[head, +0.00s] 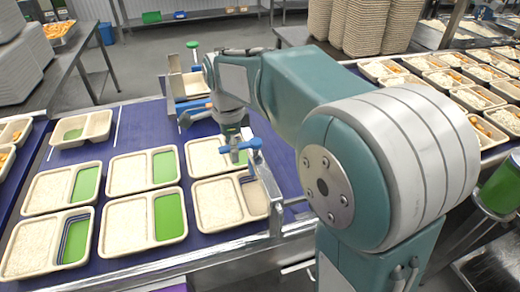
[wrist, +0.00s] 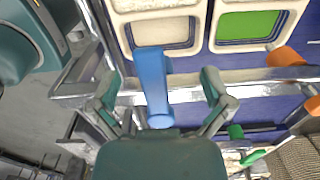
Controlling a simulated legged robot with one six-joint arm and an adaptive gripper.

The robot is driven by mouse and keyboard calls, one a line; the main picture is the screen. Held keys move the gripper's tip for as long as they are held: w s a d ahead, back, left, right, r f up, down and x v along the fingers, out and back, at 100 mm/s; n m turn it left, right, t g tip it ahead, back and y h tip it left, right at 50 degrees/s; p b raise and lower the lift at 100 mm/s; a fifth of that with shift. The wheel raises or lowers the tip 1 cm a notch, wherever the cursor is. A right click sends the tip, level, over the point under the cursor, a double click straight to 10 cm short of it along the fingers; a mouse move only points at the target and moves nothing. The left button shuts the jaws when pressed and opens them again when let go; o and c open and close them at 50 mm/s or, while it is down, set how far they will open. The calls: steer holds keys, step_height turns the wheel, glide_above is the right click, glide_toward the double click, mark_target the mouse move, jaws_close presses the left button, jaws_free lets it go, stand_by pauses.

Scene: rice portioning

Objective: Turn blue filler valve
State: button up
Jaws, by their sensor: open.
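The blue filler valve handle (head: 243,147) is at the end of the filler frame, above the near-right tray. In the wrist view the blue handle (wrist: 152,82) runs lengthwise between the two fingers of my gripper (wrist: 158,88). The fingers are spread wide, with a visible gap on each side of the handle. In the head view my gripper (head: 232,130) points down just over the handle, and its fingers are hard to make out. The lower part of the valve is hidden by the handle and my gripper.
Several two-part trays with rice and green compartments, such as this tray (head: 141,172), stand on the purple belt (head: 40,190). A metal rail (head: 130,262) edges the belt. A green knob (head: 192,45) tops another unit behind. Trays of food (head: 455,80) line the right side.

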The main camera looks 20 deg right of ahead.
steer(key=shift+r, duration=4)
